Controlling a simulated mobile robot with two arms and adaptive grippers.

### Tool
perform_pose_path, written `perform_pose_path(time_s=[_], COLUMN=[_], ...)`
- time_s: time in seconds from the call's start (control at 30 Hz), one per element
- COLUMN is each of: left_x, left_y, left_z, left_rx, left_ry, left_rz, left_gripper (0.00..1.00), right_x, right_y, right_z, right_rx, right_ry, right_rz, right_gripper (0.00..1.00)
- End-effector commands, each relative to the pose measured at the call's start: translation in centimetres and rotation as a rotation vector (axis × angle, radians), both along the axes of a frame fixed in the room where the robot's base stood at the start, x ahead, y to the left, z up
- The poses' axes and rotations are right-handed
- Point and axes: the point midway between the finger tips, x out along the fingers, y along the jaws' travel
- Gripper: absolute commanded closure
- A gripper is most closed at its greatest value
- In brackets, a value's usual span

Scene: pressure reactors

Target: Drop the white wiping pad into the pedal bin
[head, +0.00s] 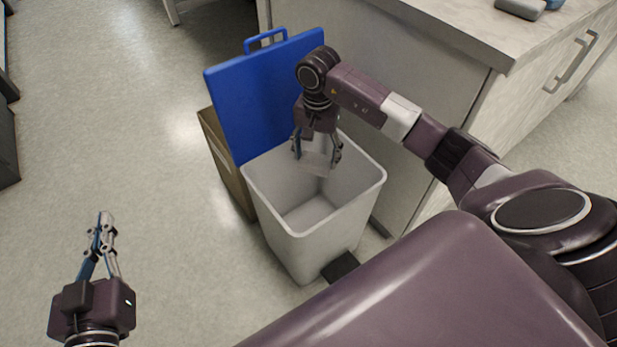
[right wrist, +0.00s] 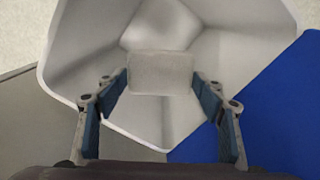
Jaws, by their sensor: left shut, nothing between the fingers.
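The white wiping pad (head: 317,162) is a small pale rectangle at the fingertips of my right gripper (head: 317,163), above the open bin. In the right wrist view the pad (right wrist: 160,73) lies between the fingertips, which are spread about as wide as the pad. I cannot tell whether they still grip it. The pedal bin (head: 262,205) is a light grey open-topped container with a black pedal. Its blue lid (head: 255,100) stands upright behind it, and no contents show inside. My left gripper (head: 105,220) is shut and empty over the floor at lower left.
A brown box-like container (head: 222,160) stands behind the blue lid. A grey cabinet (head: 400,90) with a pale worktop (head: 450,25) stands close to the right of the bin. The floor (head: 130,120) to the left is free.

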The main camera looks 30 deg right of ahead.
Motion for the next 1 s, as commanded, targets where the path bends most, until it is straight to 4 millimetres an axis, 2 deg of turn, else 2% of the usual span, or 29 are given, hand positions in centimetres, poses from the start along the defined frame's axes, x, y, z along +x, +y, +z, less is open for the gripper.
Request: perform_pose_path(time_s=[0.03, 0.13, 0.4, 0.53, 0.67, 1.0], left_x=[0.0, 0.0, 0.0, 0.0, 0.0, 0.0], left_y=[0.0, 0.0, 0.0, 0.0, 0.0, 0.0], left_z=[0.0, 0.0, 0.0, 0.0, 0.0, 0.0], left_rx=[0.0, 0.0, 0.0, 0.0, 0.0, 0.0], left_ry=[0.0, 0.001, 0.001, 0.001, 0.001, 0.001], left_rz=[0.0, 0.0, 0.0, 0.001, 0.0, 0.0], left_gripper=[1.0, 1.0, 1.0, 1.0, 1.0, 1.0], right_x=[0.0, 0.0, 0.0, 0.1, 0.2, 0.1], right_y=[0.0, 0.0, 0.0, 0.0, -0.1, 0.0], right_z=[0.0, 0.0, 0.0, 0.9, 3.1, 9.9], right_rx=[0.0, 0.0, 0.0, 0.0, 0.0, -0.001], right_ry=[0.0, 0.0, 0.0, -0.004, -0.006, -0.003], right_rz=[0.0, 0.0, 0.0, 0.001, 0.0, 0.0], right_gripper=[0.3, 0.19, 0.19, 0.19, 0.19, 0.19])
